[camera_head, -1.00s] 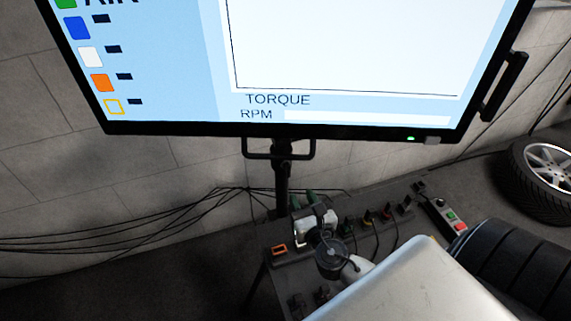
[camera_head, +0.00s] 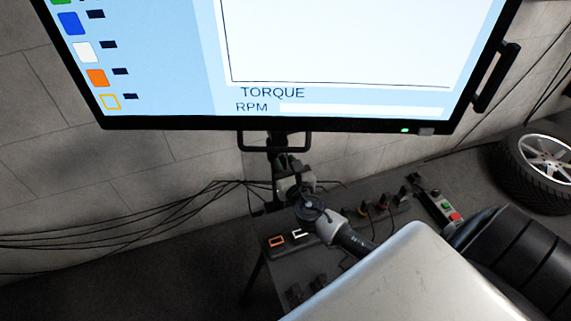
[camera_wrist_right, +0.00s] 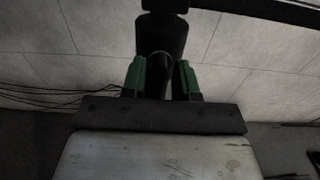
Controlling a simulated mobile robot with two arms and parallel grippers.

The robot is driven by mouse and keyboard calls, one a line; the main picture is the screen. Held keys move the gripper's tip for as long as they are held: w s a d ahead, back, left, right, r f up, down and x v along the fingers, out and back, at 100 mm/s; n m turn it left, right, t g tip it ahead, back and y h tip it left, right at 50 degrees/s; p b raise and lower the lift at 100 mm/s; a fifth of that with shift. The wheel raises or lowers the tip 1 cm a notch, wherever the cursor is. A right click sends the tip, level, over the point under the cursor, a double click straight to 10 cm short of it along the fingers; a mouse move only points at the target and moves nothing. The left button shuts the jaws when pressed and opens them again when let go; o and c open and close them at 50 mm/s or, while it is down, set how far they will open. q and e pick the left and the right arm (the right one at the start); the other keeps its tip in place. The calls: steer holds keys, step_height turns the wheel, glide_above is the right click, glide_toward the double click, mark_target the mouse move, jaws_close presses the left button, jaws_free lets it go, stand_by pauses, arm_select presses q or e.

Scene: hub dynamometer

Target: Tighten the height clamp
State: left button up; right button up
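The monitor stand's dark post (camera_head: 276,143) rises to a handle bar under the screen. The height clamp is hard to make out in the head view, where my right gripper covers the post. My right gripper (camera_head: 283,162) is at the post, below the handle. In the right wrist view its two green-padded fingers (camera_wrist_right: 160,80) stand apart, with a dark rounded part (camera_wrist_right: 160,60), perhaps the clamp's knob, between them. I cannot tell whether the pads touch it. My left gripper is not in view.
The large monitor (camera_head: 265,124) hangs just above my gripper. A dark bench (camera_head: 345,205) with switches and a button box (camera_head: 445,210) lies below and right. Cables (camera_head: 130,236) run along the wall at left. A wheel (camera_head: 545,165) is at far right.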

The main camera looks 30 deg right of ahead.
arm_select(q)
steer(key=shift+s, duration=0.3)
arm_select(e)
jaws_close()
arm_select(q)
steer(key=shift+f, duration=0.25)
arm_select(e)
steer(key=shift+f+m, duration=0.1)
steer(key=shift+m, duration=0.2)
steer(key=m+b, duration=0.2)
steer(key=m, duration=0.2)
steer(key=m+b, duration=0.2)
steer(key=m, duration=0.3)
steer(key=shift+m, duration=3.1)
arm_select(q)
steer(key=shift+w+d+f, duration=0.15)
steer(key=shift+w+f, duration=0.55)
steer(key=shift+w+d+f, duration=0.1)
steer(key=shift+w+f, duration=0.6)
arm_select(e)
steer(key=shift+m, duration=1.2)
